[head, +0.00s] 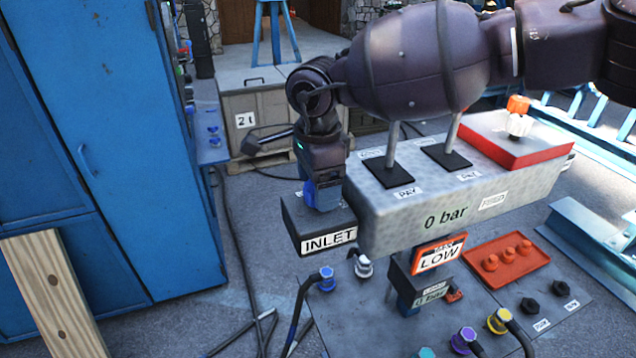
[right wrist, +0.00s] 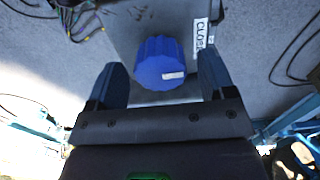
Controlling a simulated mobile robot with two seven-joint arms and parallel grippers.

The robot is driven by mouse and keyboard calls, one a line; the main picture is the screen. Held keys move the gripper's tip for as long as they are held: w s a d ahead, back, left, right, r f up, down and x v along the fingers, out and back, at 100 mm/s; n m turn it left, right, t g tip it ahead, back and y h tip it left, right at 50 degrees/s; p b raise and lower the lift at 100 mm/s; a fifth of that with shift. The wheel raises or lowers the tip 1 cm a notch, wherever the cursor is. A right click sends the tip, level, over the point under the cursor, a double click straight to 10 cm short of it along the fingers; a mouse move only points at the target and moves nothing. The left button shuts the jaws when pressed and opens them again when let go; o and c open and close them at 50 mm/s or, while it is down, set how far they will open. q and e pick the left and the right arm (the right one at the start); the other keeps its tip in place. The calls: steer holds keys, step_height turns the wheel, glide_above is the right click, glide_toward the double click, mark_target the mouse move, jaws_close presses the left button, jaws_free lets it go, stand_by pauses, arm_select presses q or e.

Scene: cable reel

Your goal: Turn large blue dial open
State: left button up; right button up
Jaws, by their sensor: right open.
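The large blue dial (right wrist: 160,62) shows in the right wrist view, round with ridged sides and a small white mark on its face. It sits on a grey box (right wrist: 125,14) with a label that reads "CLOS" in part. My right gripper (right wrist: 163,78) is open, with one finger on each side of the dial and visible gaps between. In the head view my right gripper (head: 322,195) points down over the box labelled INLET (head: 328,239), and the dial is mostly hidden there by the gripper. My left gripper is not in view.
A grey panel block (head: 400,222) reading "0 bar" with two upright levers stands close right of my gripper. Below are a LOW sign (head: 438,254), cable plugs and a red tray (head: 506,262). A blue cabinet (head: 120,150) stands left.

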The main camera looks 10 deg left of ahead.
steer(key=shift+f, duration=0.5)
steer(key=c, duration=0.9)
